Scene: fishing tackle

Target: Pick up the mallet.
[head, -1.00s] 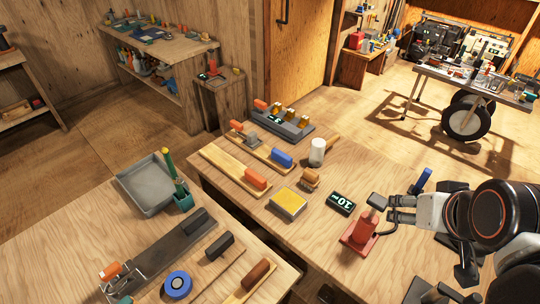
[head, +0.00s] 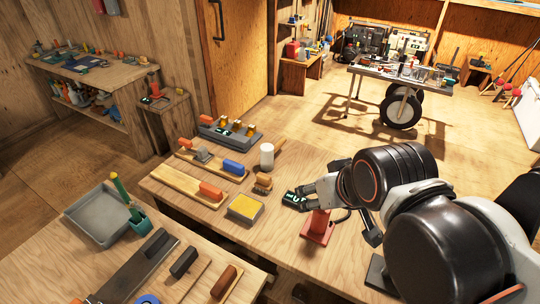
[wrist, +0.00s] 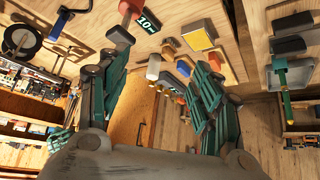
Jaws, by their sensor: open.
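The mallet appears to be the piece with a white cylindrical head (head: 267,156) and a short wooden handle, standing near the far edge of the wooden bench (head: 275,226). In the wrist view its white head (wrist: 154,67) shows small, between my fingers in the picture but well beyond them. My gripper (head: 307,194) is open and empty. In the head view it is to the right of and nearer than the mallet, over the black digital display (head: 291,198) and the red stand (head: 317,228). The wrist view shows the fingers (wrist: 157,85) spread wide.
A yellow-topped box (head: 245,206) and a small wooden-backed brush (head: 263,182) lie left of the gripper. Orange- and blue-handled tools on boards and a grey rack (head: 228,137) line the bench's far left. A grey tray (head: 97,215) sits on the nearer bench.

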